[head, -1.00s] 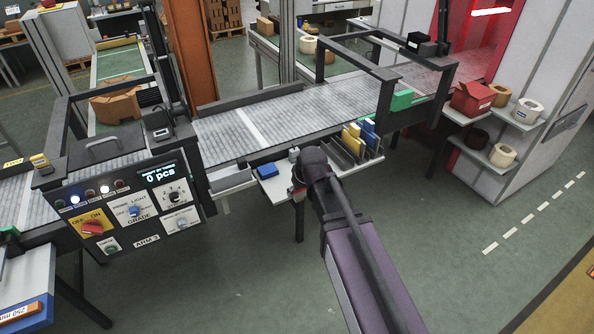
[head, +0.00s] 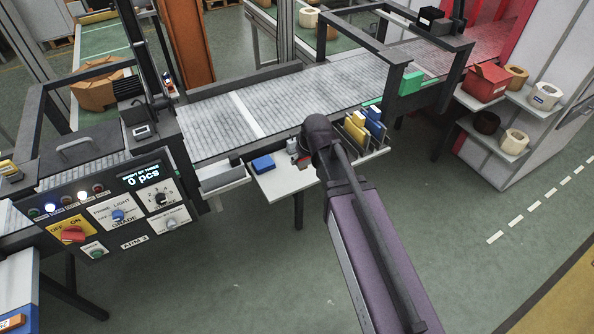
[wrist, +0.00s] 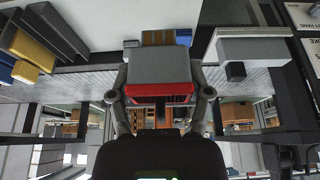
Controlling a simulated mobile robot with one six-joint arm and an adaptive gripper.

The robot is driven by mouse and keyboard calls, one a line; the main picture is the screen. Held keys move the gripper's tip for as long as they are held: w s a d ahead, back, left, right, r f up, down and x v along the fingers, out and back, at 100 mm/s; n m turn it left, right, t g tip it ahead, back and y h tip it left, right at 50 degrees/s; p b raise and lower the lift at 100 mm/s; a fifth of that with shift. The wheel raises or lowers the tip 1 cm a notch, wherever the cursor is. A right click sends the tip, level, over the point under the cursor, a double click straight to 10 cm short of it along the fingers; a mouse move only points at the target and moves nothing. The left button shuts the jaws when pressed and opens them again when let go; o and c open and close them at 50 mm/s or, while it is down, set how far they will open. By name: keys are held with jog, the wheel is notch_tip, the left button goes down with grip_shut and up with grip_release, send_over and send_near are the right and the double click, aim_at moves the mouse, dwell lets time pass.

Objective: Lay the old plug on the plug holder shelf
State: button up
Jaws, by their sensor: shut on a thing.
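My gripper (wrist: 160,97) is shut on a grey block with a red band, which I take to be the old plug (wrist: 160,68). The plug sits between both fingers in the wrist view. In the head view my gripper (head: 304,160) is mostly hidden behind my dark wrist joint, beside the conveyor's front edge. A white shelf (head: 285,183), likely the plug holder shelf, juts out below it. A blue block (head: 263,164) lies on the shelf's left part. I cannot tell whether the plug touches the shelf.
A rack with yellow and blue folders (head: 366,128) stands just right of my gripper. The conveyor (head: 290,98) runs behind. A control panel (head: 120,212) is at left. A red box (head: 487,83) and several rolls stand on side shelves at right. Floor in front is open.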

jog(key=shift+a, duration=0.2)
jog(key=shift+a+f+b, duration=0.15)
jog(key=shift+f+b, duration=0.15)
jog(key=a+f+b, duration=0.2)
jog(key=f+b, duration=0.5)
jog(key=a+f+b, duration=0.3)
jog(key=f+b, duration=0.4)
jog(key=shift+w+f+b, duration=0.25)
jog(key=shift+f+b, duration=0.05)
jog(key=shift+b, duration=0.05)
jog(key=w+d, duration=0.1)
jog(key=w, duration=0.3)
jog(key=w+d+f+b, duration=0.1)
jog(key=w, duration=0.4)
jog(key=w+d, duration=0.1)
jog(key=w, duration=0.4)
jog(key=shift+w+d+f, duration=0.1)
jog(key=shift+d+f, duration=0.1)
jog(key=shift+d, duration=0.15)
jog(key=shift+w, duration=0.1)
